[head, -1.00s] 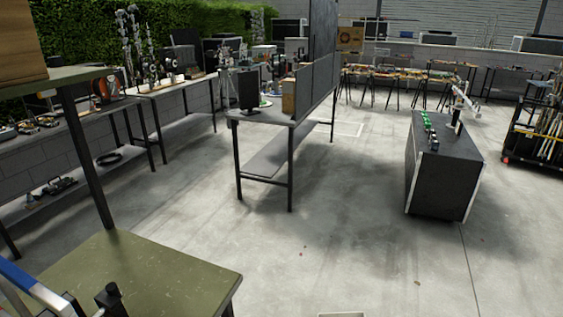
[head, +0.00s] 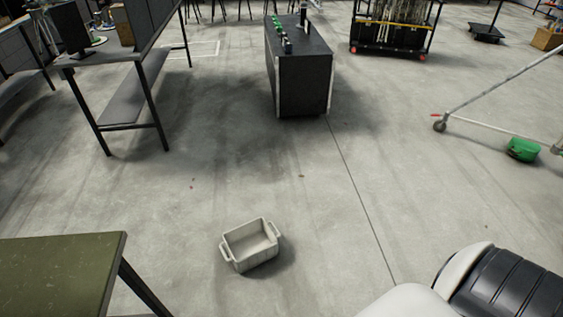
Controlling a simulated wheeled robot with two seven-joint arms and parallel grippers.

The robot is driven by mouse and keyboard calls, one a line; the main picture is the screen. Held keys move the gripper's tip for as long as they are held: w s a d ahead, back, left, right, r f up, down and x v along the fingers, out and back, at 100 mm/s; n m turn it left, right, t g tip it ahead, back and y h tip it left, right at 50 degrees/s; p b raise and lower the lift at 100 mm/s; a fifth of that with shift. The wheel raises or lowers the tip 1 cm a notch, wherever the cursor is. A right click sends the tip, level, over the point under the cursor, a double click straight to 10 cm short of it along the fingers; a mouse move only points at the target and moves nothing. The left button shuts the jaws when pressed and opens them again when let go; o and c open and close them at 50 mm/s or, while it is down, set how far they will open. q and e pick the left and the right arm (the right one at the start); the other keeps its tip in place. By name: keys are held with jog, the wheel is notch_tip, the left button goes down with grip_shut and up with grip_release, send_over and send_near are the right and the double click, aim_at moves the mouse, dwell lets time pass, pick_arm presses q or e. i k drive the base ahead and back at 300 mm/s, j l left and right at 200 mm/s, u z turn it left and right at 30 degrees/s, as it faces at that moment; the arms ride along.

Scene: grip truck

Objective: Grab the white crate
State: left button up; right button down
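The white crate (head: 243,262) sits on the concrete floor, low and just left of the middle of the head view. It is a small open box with a handle at each short end, and it looks empty. It stands upright, turned at an angle, with nothing touching it. Neither of my grippers shows in the head view. Only a white and black part, which looks like my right arm, shows at the bottom right.
A green-topped table (head: 60,272) stands left of the crate. A dark cabinet (head: 302,85) stands behind it. At the right are a metal frame (head: 500,88) on a caster and a green object (head: 522,149). The floor around the crate is clear.

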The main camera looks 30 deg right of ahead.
aim_at(249, 245)
jog(key=z, duration=0.75)
jog(key=i+l, duration=0.2)
jog(key=l+u, duration=0.05)
